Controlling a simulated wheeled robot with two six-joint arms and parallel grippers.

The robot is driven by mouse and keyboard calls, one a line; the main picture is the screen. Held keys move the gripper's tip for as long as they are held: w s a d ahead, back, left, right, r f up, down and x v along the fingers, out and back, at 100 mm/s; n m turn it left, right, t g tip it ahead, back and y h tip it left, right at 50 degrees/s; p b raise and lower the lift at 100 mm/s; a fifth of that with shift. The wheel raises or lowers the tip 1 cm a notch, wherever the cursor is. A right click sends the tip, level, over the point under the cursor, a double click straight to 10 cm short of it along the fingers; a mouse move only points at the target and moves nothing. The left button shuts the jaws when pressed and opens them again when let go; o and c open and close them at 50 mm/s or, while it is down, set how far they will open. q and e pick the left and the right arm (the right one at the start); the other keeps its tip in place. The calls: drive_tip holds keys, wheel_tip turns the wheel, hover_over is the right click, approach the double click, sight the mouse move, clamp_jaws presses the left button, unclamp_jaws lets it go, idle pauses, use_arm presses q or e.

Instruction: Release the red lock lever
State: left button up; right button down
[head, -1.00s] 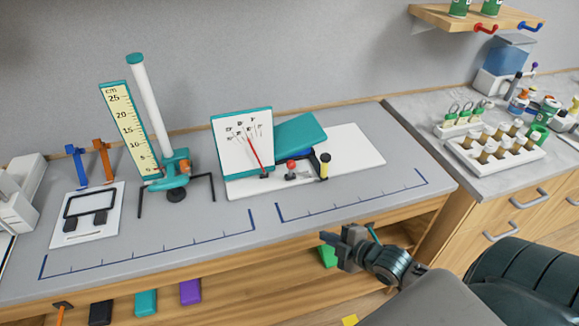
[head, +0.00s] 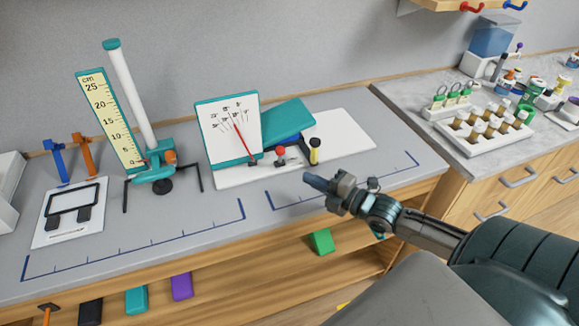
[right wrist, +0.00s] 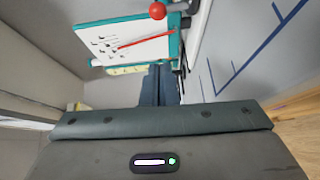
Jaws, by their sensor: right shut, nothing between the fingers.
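The lever with a red ball knob (head: 281,151) stands upright on the white base of the teal-framed dial board (head: 228,130). The knob also shows at the top of the right wrist view (right wrist: 157,10). A red pointer (head: 243,139) crosses the dial face, left of the knob. My right gripper (head: 308,178) is shut and empty, in front of and slightly right of the lever, apart from it in the head view. Its closed fingers point toward the board in the right wrist view (right wrist: 160,83). My left gripper is out of view.
A black post with a yellow top (head: 315,150) stands just right of the red knob. A height stand with a ruler (head: 109,120) is on the left. The bench front is clear, with blue marked lines.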

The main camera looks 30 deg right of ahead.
sight(281, 151)
drive_tip(key=b+x, duration=0.5)
drive_tip(key=x, duration=0.1)
drive_tip(key=shift+w+a+f, duration=0.2)
drive_tip(key=shift+w, duration=0.2)
drive_tip(key=w, duration=0.1)
drive_tip(key=w+d, duration=0.1)
drive_tip(key=shift+w+d+b, duration=0.2)
drive_tip(key=shift+w+b, duration=0.15)
drive_tip(key=shift+w+d, duration=0.15)
drive_tip(key=shift+w, duration=0.15)
drive_tip(key=shift+w+r, duration=0.1)
drive_tip(key=shift+w+d+r+g, duration=0.2)
drive_tip(key=shift+w+g, duration=0.3)
drive_tip(key=shift+w+d+r+m+g+b, duration=0.1)
drive_tip(key=shift+r+m+g+b, duration=0.25)
drive_tip(key=shift+m+b, duration=0.2)
